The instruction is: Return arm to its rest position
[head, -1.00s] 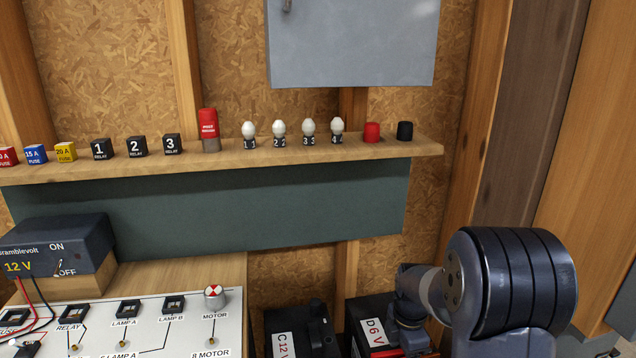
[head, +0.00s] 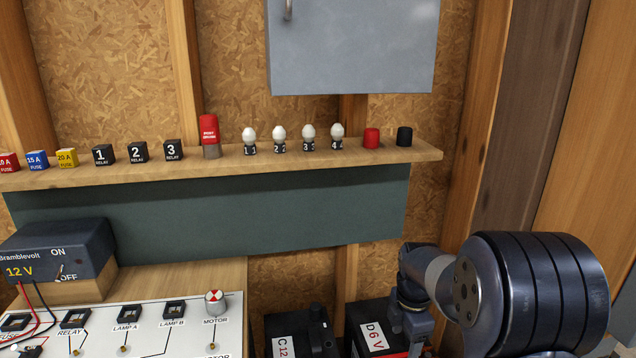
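My arm (head: 530,290) shows at the lower right in the head view, folded, with its large dark ribbed joint close to the camera. Its slimmer wrist part (head: 418,275) reaches left and bends down in front of the battery marked D 6V (head: 373,338). My gripper (head: 415,325) seems to be at the lower end of this wrist part. Its fingers cannot be made out, and I see nothing held.
A wooden shelf (head: 330,160) carries fuses, relays, a red can, bulbs and two caps. Below left are a 12 V supply (head: 60,250) and a white circuit board (head: 130,335). Battery C (head: 295,330) stands left of battery D. A grey cabinet (head: 350,45) hangs above.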

